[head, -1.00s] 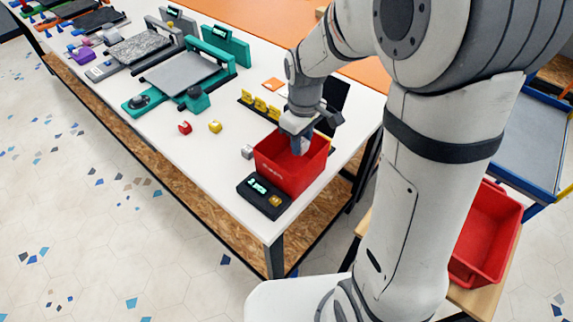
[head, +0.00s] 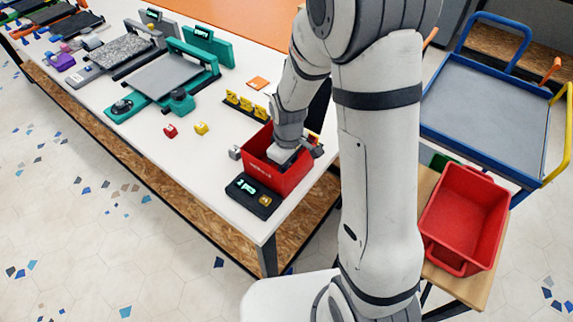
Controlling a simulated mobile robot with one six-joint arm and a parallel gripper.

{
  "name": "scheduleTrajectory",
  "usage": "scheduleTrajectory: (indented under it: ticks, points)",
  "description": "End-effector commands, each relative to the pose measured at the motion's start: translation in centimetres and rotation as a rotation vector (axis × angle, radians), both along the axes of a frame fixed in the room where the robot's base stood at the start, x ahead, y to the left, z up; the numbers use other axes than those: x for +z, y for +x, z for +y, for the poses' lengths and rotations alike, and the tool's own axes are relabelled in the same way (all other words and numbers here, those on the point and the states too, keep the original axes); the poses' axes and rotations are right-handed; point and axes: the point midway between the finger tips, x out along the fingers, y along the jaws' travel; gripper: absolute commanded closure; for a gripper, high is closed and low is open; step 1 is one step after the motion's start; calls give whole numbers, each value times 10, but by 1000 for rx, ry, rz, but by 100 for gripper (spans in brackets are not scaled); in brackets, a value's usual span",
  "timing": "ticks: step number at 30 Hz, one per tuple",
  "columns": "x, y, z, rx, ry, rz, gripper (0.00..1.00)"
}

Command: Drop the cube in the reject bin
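A red bin (head: 281,178) with small white lettering, too small to read, stands near the end corner of the white table. My gripper (head: 284,157) points down into its mouth; the fingertips and anything between them are hidden by the wall and the wrist. A second, empty red bin (head: 465,219) stands on a wooden stand at the right. I cannot tell from the lettering which is the reject bin.
A black scale (head: 249,194) with a lit display and a yellow block (head: 265,201) sits in front of the bin. A rack of yellow pieces (head: 246,106) stands behind. Teal (head: 166,76) and grey machines line the table. A blue trolley (head: 487,115) stands right.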

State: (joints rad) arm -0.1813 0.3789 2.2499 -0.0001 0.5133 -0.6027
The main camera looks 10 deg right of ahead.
Motion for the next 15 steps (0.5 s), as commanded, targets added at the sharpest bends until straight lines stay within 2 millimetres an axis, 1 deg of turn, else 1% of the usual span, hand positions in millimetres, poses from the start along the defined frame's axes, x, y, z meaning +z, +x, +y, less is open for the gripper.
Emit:
scheduleTrajectory:
  ticks: [9,10,15]
  points:
    - [-10,0,0,1,0,0,93]
    - [-8,0,0,1,0,0,69]
    - [-7,0,1,1,0,0,55]
